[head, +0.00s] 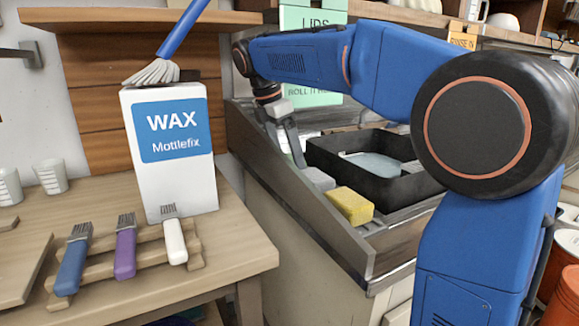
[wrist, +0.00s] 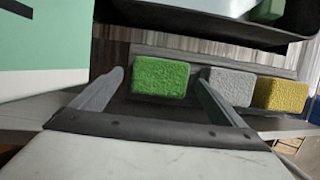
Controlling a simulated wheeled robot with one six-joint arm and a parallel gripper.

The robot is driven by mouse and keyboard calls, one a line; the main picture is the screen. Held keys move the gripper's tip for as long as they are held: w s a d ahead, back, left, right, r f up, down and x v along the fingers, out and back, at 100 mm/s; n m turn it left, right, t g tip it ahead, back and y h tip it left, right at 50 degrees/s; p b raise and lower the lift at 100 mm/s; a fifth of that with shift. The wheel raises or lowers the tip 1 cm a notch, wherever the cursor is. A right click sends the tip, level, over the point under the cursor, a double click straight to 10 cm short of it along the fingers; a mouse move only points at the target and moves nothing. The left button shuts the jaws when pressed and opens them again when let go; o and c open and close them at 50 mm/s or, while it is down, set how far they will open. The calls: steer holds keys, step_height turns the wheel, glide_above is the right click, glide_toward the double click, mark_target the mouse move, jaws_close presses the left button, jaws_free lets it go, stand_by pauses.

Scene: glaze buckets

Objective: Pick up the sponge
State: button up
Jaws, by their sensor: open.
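Three sponges lie in a row on the ledge in front of the black basin. In the wrist view the green sponge (wrist: 160,76) is on the left, the grey sponge (wrist: 229,86) in the middle and the yellow sponge (wrist: 281,95) on the right. My gripper (wrist: 160,80) is open and empty, its fingers on either side of the green sponge in that view. Whether the fingers are down at its level I cannot tell. In the head view my gripper (head: 285,148) is left of the grey sponge (head: 318,179) and yellow sponge (head: 350,205); the green sponge is not clearly visible there.
The black basin (head: 328,158) stands just behind the sponges. A raised metal rim (head: 300,212) runs along the front. A white wax box (head: 172,185) stands on the wooden table at left, with brushes on a rack (head: 192,257) before it.

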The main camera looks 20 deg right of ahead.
steer(key=shift+d+f, duration=0.2)
steer(key=shift+f, duration=0.5)
steer(key=shift+c, duration=0.4)
steer(key=c, duration=1)
steer(key=shift+r, duration=0.1)
steer(key=shift+c, duration=0.2)
step_height(320, 180, up, 7)
steer(key=shift+f, duration=0.1)
steer(key=s+d, duration=0.7)
steer(key=s, duration=0.5)
steer(key=s+d, duration=0.8)
steer(key=s, duration=0.5)
steer(key=s+d, duration=0.8)
steer(key=s, duration=0.5)
steer(key=shift+s+d, duration=0.15)
steer(key=shift+d, duration=0.1)
